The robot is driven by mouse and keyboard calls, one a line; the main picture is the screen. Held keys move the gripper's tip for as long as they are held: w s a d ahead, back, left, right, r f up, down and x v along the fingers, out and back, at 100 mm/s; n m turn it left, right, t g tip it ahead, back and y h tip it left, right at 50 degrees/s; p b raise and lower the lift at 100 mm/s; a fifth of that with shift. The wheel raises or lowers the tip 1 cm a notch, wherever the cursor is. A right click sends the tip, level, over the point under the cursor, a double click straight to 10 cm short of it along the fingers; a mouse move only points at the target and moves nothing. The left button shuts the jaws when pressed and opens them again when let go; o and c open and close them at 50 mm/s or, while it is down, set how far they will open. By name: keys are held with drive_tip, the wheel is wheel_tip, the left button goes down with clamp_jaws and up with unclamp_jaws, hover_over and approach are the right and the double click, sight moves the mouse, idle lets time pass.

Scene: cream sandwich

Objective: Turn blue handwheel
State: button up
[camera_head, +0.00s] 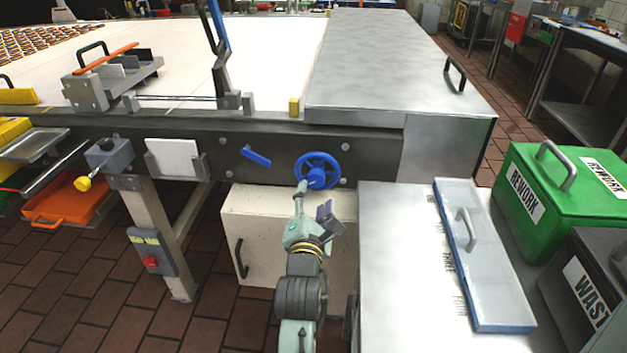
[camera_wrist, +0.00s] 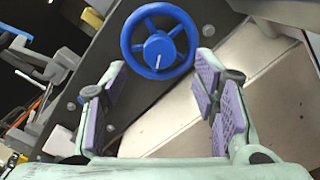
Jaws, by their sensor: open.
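The blue handwheel (camera_head: 318,170) is mounted on the dark front rail of the conveyor, with spokes and a blue hub. In the wrist view the handwheel (camera_wrist: 160,42) is at the top centre, ahead of my fingers, with a white mark on its hub. My gripper (camera_wrist: 158,92) is open, its purple-padded fingers wide apart, with nothing between the pads. In the head view my gripper (camera_head: 302,192) is just below and left of the wheel's hub. I cannot tell from this view whether it touches the wheel.
A blue lever (camera_head: 256,157) is left of the wheel on the same rail. A cream cabinet (camera_head: 262,232) stands below. A steel table (camera_head: 405,270) at right holds a blue-edged lidded tray (camera_head: 485,262), a green REWORK bin (camera_head: 560,200) and a grey WASTE bin (camera_head: 590,285).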

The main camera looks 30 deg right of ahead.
sight(317, 181)
drive_tip(key=p+x, duration=0.1)
drive_tip(key=x, duration=0.5)
drive_tip(key=shift+w+d, duration=0.25)
drive_tip(key=shift+w, duration=0.05)
drive_tip(key=shift+c, duration=0.5)
drive_tip(key=c, duration=1.1)
drive_tip(key=shift+o, duration=0.2)
drive_tip(key=shift+m, duration=0.3)
